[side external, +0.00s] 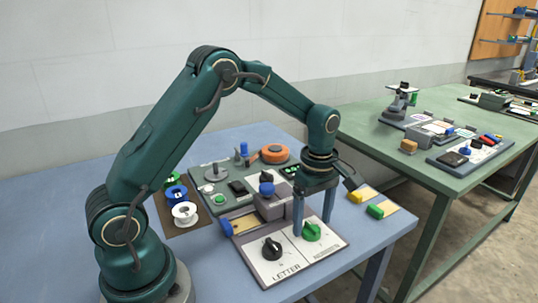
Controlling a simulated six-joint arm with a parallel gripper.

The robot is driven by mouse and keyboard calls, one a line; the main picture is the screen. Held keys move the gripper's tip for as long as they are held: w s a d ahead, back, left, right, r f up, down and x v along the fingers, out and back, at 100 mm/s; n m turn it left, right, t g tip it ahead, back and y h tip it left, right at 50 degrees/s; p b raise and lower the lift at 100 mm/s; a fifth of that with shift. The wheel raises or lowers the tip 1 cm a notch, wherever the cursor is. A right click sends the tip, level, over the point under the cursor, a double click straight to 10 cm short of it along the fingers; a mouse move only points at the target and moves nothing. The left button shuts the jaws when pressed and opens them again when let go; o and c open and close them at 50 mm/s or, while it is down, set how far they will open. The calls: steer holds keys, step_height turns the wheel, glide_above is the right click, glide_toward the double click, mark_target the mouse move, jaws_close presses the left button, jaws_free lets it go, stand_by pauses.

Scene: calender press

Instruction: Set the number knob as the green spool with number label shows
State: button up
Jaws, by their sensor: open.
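The green number knob (312,232) sits on the right half of a white panel (293,266), beside a black knob (271,249) on the half marked LETTER. My gripper (312,226) is open and points down over the panel. Its two fingers appear on either side of the green knob; I cannot tell whether they touch it. The green spool (172,179) stands at the back of a row on a brown strip at the left; its label is too small to read. The knob's dial marks are also too small to read.
A blue spool (177,195) and a white spool (185,215) stand in front of the green one. Behind the panel are a grey block with a blue cap (267,189) and an orange disc (274,153). Yellow and green blocks (375,211) lie to the right.

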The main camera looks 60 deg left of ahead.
steer(key=shift+f, duration=0.65)
jaws_close()
